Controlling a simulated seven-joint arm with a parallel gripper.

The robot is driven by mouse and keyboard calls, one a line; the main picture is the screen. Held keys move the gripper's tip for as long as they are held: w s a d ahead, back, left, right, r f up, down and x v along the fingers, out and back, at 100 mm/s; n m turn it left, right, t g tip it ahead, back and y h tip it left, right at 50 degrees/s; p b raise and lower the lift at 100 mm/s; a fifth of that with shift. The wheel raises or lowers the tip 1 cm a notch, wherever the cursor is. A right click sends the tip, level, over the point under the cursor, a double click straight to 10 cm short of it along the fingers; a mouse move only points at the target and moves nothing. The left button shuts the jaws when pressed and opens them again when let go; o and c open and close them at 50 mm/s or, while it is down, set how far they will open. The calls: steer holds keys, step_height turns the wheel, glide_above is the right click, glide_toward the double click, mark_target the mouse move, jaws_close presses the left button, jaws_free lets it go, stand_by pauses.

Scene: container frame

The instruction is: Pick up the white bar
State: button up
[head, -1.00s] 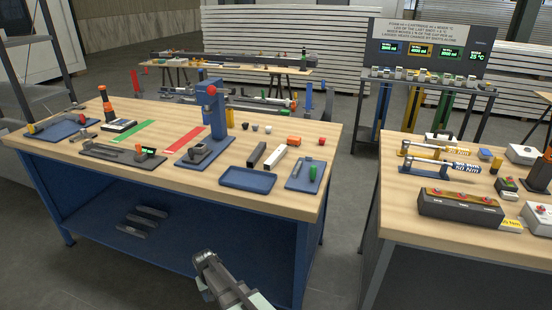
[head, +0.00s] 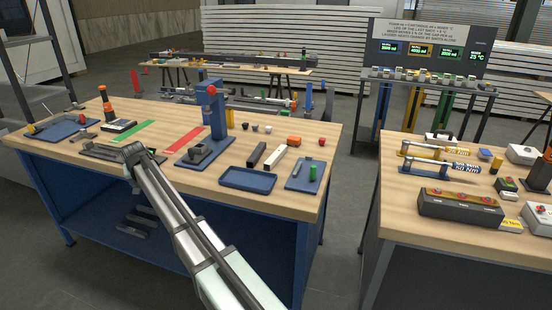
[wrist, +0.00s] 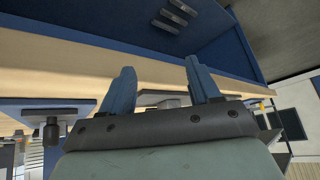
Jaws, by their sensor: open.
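The white bar (head: 276,156) lies on the wooden bench top, right of centre, next to a similar black bar (head: 257,154). Both lie apart from my gripper. My gripper (head: 132,152) is in front of the bench's left half, close to its front edge, well to the left of the white bar. Its fingers are hard to make out in the head view. In the wrist view my gripper (wrist: 161,82) shows two blue fingers spread apart with nothing held between them. I cannot make out the white bar in the wrist view.
A blue tray (head: 247,178) lies in front of the bars, and a blue plate (head: 305,175) with small parts lies to their right. A tall blue press (head: 213,112) stands behind left. A dark fixture (head: 98,152) is beside my gripper. A second bench (head: 400,213) stands right.

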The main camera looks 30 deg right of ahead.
step_height(320, 180, up, 7)
steer(key=w, duration=0.2)
step_height(320, 180, up, 6)
steer(key=m+g+h, duration=0.4)
steer(key=m, duration=0.6)
glide_above(269, 162)
steer(key=s+a, duration=0.4)
steer(key=a, duration=0.1)
steer(key=x, duration=1.3)
steer(key=shift+w+d+f, duration=0.1)
steer(key=shift+w+d, duration=0.15)
steer(key=shift+d, duration=0.25)
steer(key=shift+c, duration=0.3)
steer(key=c, duration=1)
